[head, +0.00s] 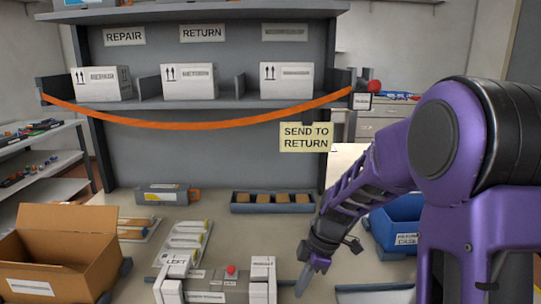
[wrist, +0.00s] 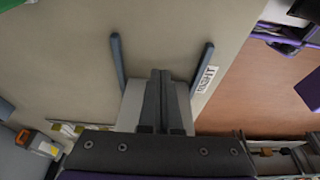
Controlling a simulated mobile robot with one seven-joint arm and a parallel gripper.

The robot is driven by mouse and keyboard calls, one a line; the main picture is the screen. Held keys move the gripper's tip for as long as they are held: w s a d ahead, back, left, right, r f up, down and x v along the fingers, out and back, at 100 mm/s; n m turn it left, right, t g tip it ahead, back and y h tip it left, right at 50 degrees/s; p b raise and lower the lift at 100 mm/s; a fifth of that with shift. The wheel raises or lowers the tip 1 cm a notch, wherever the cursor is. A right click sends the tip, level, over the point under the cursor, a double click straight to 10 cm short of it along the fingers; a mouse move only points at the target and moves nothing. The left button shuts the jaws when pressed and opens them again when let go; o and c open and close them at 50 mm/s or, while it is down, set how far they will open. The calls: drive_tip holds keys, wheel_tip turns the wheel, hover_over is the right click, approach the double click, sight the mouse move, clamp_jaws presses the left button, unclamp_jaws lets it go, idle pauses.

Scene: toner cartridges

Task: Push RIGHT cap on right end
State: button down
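The cartridge (head: 215,291) lies near the front edge of the picture in the head view, grey with a white label and a red knob on top. The white cap marked LEFT (head: 174,268) is at its left end. A white cap (head: 262,272) stands at its right end; its small label is hard to read, and I cannot tell whether it is fully seated. My gripper (head: 305,284) points down to the right of this cap, apart from it. In the wrist view my gripper's fingers (wrist: 160,75) are together, with a pale block (wrist: 132,103) partly hidden behind them.
Two grey rails (wrist: 118,62) flank the pale block in the wrist view, with a small label (wrist: 205,79) beside the right one. An open cardboard box (head: 60,250) stands left, a blue bin (head: 398,222) right. A shelf with a drooping orange strap (head: 200,124) is behind.

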wheel_tip(320, 180, up, 6)
drive_tip(key=p, duration=0.3)
idle(0.3)
